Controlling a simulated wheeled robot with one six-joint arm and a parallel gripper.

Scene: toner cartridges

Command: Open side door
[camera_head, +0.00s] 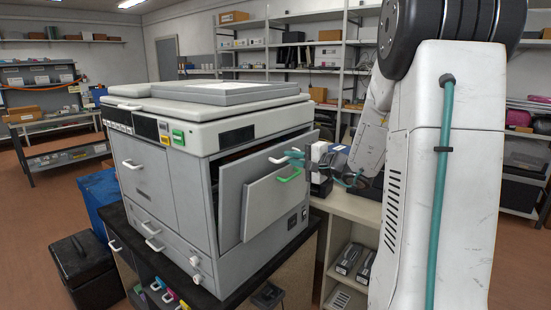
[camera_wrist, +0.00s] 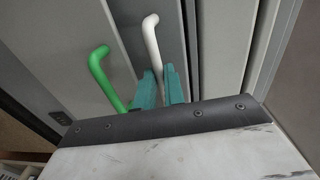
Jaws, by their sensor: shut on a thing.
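The grey printer (camera_head: 165,190) stands on a dark-topped cabinet. Its side door (camera_head: 231,200) is ajar, with a dark gap along its top edge. The door has a white handle (camera_head: 278,160) near the top. A smaller light panel (camera_head: 262,212) with a green handle (camera_head: 290,179) sits below it. My gripper (camera_head: 293,157) has teal fingers shut on the white handle. In the wrist view the fingers (camera_wrist: 160,88) are on either side of the white handle (camera_wrist: 151,40), whose lower part they hide. The green handle (camera_wrist: 110,75) is to the left, clear of the fingers.
A low cream shelf unit (camera_head: 345,205) holding dark cartridges (camera_head: 348,258) stands right of the printer, beneath my arm. Several small coloured items (camera_head: 165,293) show in the cabinet below. A blue bin (camera_head: 98,195) and a black box (camera_head: 85,265) are at the left.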

